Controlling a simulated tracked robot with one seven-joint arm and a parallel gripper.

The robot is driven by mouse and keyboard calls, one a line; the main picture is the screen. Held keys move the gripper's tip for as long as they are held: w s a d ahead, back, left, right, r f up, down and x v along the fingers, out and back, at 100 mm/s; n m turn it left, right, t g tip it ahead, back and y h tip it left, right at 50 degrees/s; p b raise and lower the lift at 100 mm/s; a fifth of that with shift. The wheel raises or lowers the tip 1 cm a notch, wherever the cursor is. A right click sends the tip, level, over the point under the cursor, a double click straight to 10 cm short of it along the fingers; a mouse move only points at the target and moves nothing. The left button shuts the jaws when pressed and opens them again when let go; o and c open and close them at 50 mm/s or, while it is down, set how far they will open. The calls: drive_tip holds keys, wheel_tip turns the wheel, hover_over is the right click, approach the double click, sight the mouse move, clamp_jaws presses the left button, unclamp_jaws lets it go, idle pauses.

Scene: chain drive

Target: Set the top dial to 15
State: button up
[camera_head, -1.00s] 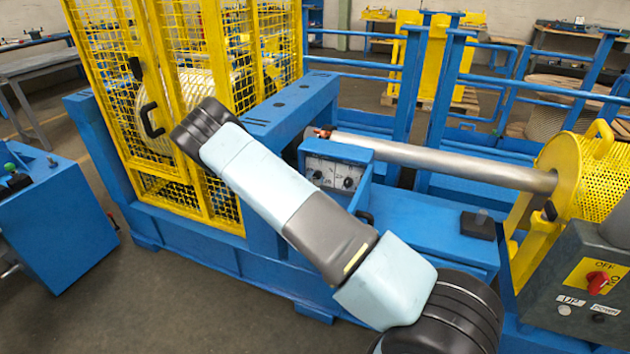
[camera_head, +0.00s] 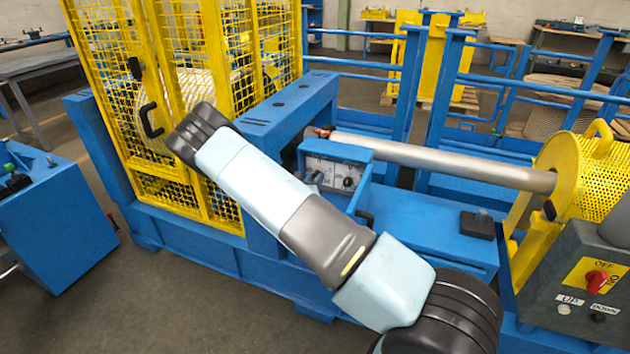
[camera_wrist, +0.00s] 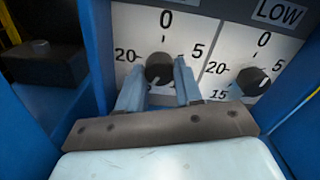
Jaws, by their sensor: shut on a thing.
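The white control panel (camera_head: 334,172) with two black dials is set in a blue housing at mid-picture in the head view. In the wrist view the left dial (camera_wrist: 160,67) has 0 above, 5 to its right and 20 to its left; its lower numbers are hidden. My gripper (camera_wrist: 159,70) has a light blue finger on each side of this dial and is shut on it. The right dial (camera_wrist: 253,81) stands free, under a label LOW (camera_wrist: 281,12). The left dial's own label is out of view.
Blue housing walls flank the panel closely in the wrist view. In the head view a yellow mesh cage (camera_head: 175,100) stands left, a steel shaft (camera_head: 440,160) runs right from behind the panel, and a grey switch box (camera_head: 575,280) is at right.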

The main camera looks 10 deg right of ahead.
drive_tip(key=shift+f+n, duration=0.1)
drive_tip(key=shift+n, duration=0.3)
drive_tip(key=o, duration=1)
drive_tip(key=shift+o, duration=0.2)
drive_tip(key=v, duration=1.4)
drive_tip(key=shift+w, duration=0.1)
drive_tip(key=s+d+r+m+g, duration=0.7)
drive_tip(key=r+m, duration=0.3)
drive_tip(key=r, duration=0.1)
drive_tip(key=s+d+r+m+g, duration=0.6)
drive_tip(key=s+d+r+m, duration=0.1)
drive_tip(key=r+m, duration=0.45)
drive_tip(key=s+a+r+m+t+y, duration=0.2)
drive_tip(key=s+r+m+y, duration=0.3)
drive_tip(key=s+r, duration=0.4)
drive_tip(key=s+a+r+m+t+y, duration=0.2)
drive_tip(key=s+r+m+y, duration=0.3)
drive_tip(key=s+r, duration=0.5)
drive_tip(key=s+a+m, duration=0.1)
drive_tip(key=s+m, duration=0.1)
drive_tip(key=s, duration=0.2)
drive_tip(key=shift+a+y, duration=0.2)
drive_tip(key=shift+y, duration=0.1)
